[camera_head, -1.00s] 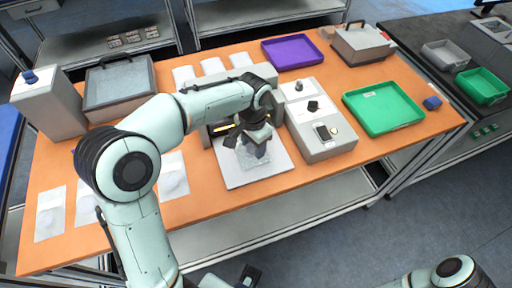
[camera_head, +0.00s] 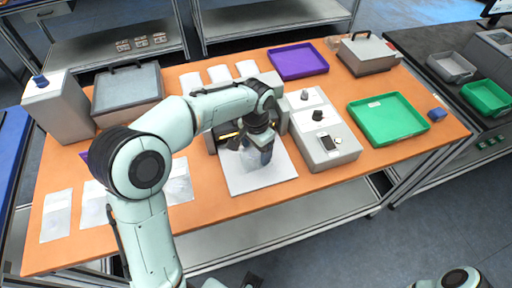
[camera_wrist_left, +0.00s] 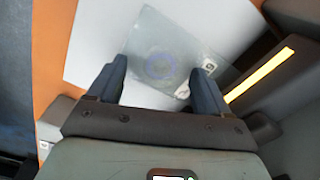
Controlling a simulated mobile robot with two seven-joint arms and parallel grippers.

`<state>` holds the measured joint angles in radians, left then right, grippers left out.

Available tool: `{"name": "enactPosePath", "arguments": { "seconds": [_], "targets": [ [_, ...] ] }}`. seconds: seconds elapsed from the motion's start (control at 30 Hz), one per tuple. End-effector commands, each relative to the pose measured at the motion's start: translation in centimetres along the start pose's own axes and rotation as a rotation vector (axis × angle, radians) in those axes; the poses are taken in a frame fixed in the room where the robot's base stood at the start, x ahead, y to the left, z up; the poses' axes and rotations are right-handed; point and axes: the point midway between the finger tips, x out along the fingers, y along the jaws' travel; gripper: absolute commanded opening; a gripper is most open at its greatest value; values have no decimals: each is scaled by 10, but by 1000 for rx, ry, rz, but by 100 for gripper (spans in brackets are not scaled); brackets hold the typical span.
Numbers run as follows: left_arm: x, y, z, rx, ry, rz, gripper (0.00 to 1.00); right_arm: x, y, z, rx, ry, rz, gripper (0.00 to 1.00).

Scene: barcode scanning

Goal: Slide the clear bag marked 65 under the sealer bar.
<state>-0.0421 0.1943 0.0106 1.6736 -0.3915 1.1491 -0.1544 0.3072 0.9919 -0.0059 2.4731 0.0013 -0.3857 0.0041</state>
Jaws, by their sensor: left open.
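A clear bag (camera_wrist_left: 150,35) lies on the white plate (camera_wrist_left: 88,50) in the left wrist view. In the head view the bag is mostly hidden by my left gripper (camera_head: 258,152). In the wrist view the open fingers (camera_wrist_left: 158,68) are apart over the bag; whether they touch it I cannot tell. The sealer's dark bar with a yellow strip (camera_wrist_left: 260,74) runs just right of the bag. My right gripper is not clearly visible.
The grey control box (camera_head: 328,150) stands right of the plate. Several clear bags (camera_head: 57,215) lie at the table's left, others behind the sealer. A green tray (camera_head: 388,118) and purple tray (camera_head: 298,63) sit right and back. The front strip of table is clear.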

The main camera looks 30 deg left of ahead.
Motion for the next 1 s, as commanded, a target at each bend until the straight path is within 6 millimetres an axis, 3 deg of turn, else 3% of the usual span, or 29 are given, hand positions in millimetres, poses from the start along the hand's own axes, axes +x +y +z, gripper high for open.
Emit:
{"name": "enactPosePath", "arguments": {
  "seconds": [0.23, 0.7, 1.0],
  "targets": [
    [-18, 0, -1, 0, 4, -1, 79, -3, -1, -1, -1, 2, -1, 0],
    [-117, 0, -1, 0, 4, -1, 79, -24, -10, -6, -4, 12, -4, 0],
    [-134, 0, 0, 0, 0, 0, 79, -27, -12, -8, -5, 14, -5, 0]
  ]
}}
